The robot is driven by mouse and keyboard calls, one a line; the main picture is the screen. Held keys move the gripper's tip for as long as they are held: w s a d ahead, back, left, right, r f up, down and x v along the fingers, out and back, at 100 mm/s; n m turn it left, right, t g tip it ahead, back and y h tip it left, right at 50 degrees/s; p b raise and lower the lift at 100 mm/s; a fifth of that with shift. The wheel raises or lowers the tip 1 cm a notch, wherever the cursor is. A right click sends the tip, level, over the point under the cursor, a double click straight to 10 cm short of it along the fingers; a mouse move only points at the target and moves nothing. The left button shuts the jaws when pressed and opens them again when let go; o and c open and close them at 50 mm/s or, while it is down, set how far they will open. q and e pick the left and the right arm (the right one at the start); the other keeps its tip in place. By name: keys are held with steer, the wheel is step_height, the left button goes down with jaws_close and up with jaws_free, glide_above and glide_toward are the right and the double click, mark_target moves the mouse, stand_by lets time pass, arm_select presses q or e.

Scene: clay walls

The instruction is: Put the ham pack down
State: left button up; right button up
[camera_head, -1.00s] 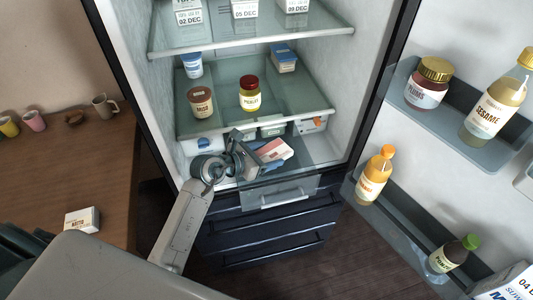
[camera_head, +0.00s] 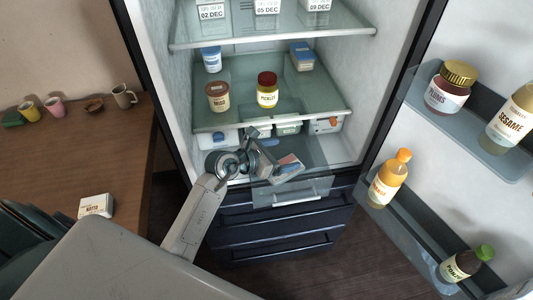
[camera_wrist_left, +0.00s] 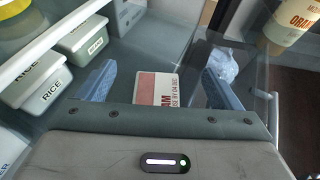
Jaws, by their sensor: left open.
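The ham pack (camera_head: 289,162), white and pinkish red, is on the low glass shelf of the open fridge. In the left wrist view the ham pack (camera_wrist_left: 158,90) lies between the fingers, with a gap on both sides; its near end is hidden by my gripper body. My left gripper (camera_head: 277,168) is open around it, low at the fridge's front. Its two bluish fingers also show in the left wrist view (camera_wrist_left: 160,80). My right gripper is not in view.
White rice boxes (camera_wrist_left: 40,92) stand left of the left gripper under a glass shelf (camera_head: 270,118) holding a miso tub (camera_head: 218,97) and a pickle jar (camera_head: 267,90). The open door holds bottles, including an orange one (camera_head: 388,178). A natto box (camera_head: 96,206) sits on the wooden table.

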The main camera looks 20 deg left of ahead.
arm_select(q)
steer(key=b+v, duration=0.1)
steer(key=v, duration=1.1)
steer(key=shift+a+r, duration=0.15)
steer(key=shift+r, duration=0.1)
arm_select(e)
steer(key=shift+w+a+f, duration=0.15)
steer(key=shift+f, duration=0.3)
arm_select(q)
steer(key=shift+w, duration=0.15)
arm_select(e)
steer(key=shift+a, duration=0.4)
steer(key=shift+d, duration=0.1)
